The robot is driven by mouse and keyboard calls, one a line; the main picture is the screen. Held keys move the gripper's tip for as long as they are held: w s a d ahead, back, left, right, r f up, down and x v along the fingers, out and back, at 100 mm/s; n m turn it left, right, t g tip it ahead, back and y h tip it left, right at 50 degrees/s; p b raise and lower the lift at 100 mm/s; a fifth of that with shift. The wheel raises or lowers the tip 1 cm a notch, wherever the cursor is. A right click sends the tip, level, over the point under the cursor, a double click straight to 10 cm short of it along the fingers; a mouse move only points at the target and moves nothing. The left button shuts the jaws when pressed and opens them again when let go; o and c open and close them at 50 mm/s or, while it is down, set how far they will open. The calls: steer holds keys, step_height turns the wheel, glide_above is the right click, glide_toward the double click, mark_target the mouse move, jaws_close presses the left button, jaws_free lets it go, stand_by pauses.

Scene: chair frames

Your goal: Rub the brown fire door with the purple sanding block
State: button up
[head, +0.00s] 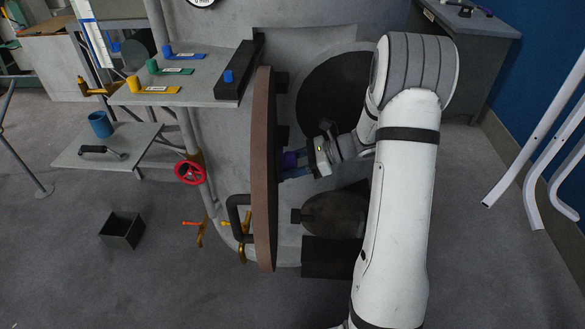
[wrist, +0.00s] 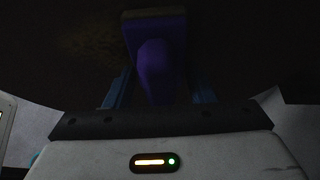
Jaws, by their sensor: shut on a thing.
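The brown fire door (head: 264,170) stands open, seen nearly edge-on in the middle of the head view. My gripper (head: 290,163) is on the right side of the door, close to its inner face. It is shut on the purple sanding block (head: 289,160), which is mostly hidden by the gripper in the head view. In the wrist view the purple sanding block (wrist: 158,62) sits between the two blue fingers (wrist: 160,88), its far end at a dark surface. That surface is too dark to tell whether the block touches it.
A grey shelf (head: 190,97) with coloured pieces is left of the door, and a lower shelf (head: 75,160) holds a blue mug (head: 100,124). A red valve wheel (head: 190,173) and pipes are near the door's left side. White bent tubes (head: 540,140) stand at right.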

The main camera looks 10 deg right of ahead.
mark_target(282, 147)
steer(key=shift+w+d+r+p, duration=0.1)
steer(key=shift+w+r+p, duration=0.25)
steer(key=shift+w, duration=0.25)
steer(key=shift+w+d+r+p, duration=0.1)
steer(key=shift+w+r+p, duration=0.25)
steer(key=shift+w, duration=0.25)
steer(key=shift+w+r+p, duration=0.25)
steer(key=shift+w+p, duration=0.1)
steer(key=shift+w, duration=0.25)
steer(key=s+a+r+p, duration=0.1)
steer(key=s+a, duration=0.3)
steer(key=s, duration=1)
steer(key=shift+r, duration=0.35)
steer(key=shift+w+d+f+p, duration=0.1)
steer(key=shift+w+d+p, duration=0.25)
steer(key=shift+w, duration=2.05)
steer(key=shift+w+d+r+p, duration=0.1)
steer(key=shift+w+d+p, duration=0.25)
steer(key=shift+w, duration=2.05)
steer(key=shift+w+d+f+p, duration=0.1)
steer(key=shift+w+d+p, duration=0.25)
steer(key=shift+w, duration=2.05)
steer(key=s+d, duration=0.1)
steer(key=d, duration=0.5)
steer(key=shift+s, duration=0.15)
